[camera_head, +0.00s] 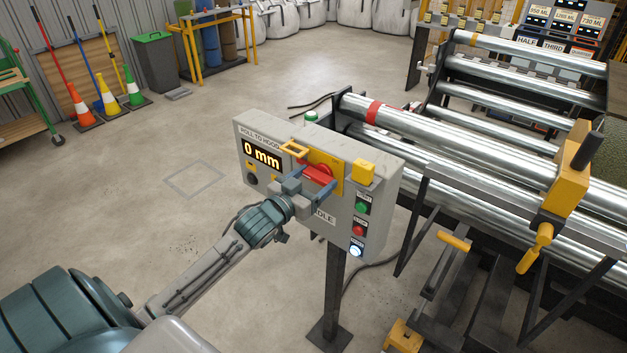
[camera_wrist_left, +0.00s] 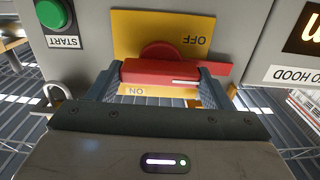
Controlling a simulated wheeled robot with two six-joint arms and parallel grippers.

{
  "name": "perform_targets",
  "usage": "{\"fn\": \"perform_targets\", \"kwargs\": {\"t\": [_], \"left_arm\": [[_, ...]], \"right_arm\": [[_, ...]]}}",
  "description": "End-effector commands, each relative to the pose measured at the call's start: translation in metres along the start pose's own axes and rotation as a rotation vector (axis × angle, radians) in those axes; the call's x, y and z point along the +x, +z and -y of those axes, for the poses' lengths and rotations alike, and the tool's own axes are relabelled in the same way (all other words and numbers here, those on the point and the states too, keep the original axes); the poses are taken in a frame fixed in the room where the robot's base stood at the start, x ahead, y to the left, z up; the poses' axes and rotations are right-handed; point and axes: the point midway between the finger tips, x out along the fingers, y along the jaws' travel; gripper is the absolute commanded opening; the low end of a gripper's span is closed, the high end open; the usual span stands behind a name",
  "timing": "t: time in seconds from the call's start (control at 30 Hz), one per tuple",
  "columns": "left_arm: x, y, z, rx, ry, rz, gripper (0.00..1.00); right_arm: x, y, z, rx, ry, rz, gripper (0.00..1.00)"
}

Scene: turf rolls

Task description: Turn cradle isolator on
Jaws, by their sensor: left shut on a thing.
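The cradle isolator has a red handle (camera_head: 317,173) on a yellow plate (camera_head: 337,184), mounted on the grey control box (camera_head: 392,165). My left gripper (camera_head: 304,184) is at the plate, its fingers shut on the handle. The left wrist view shows the red handle (camera_wrist_left: 150,72) lying level between the two fingers (camera_wrist_left: 160,84), with a white line toward its right end. In that view the yellow plate (camera_wrist_left: 135,40) carries an upside-down OFF above right and ON below the handle. My right gripper is not in view.
The box display (camera_head: 262,157) reads 0 mm. A green START button (camera_head: 362,207), a red button (camera_head: 359,229) and a lit white button (camera_head: 356,251) sit right of the isolator. Steel rollers (camera_head: 450,136) lie to the right. Open floor is at left.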

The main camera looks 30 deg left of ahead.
Motion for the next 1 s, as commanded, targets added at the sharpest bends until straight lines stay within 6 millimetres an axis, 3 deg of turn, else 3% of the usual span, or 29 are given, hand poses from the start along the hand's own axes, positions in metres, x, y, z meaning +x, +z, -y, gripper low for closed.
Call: {"fn": "perform_targets", "kwargs": {"t": [0.37, 1.0], "left_arm": [[-0.0001, 0.0003, -0.0004, 0.201, 0.0, 0.0, 0.5], [-0.0001, 0.0024, -0.0012, 0.805, 0.0, 0.002, 0.5]], "right_arm": [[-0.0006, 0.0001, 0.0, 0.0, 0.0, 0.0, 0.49], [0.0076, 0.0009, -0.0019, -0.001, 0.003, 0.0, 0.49]]}}
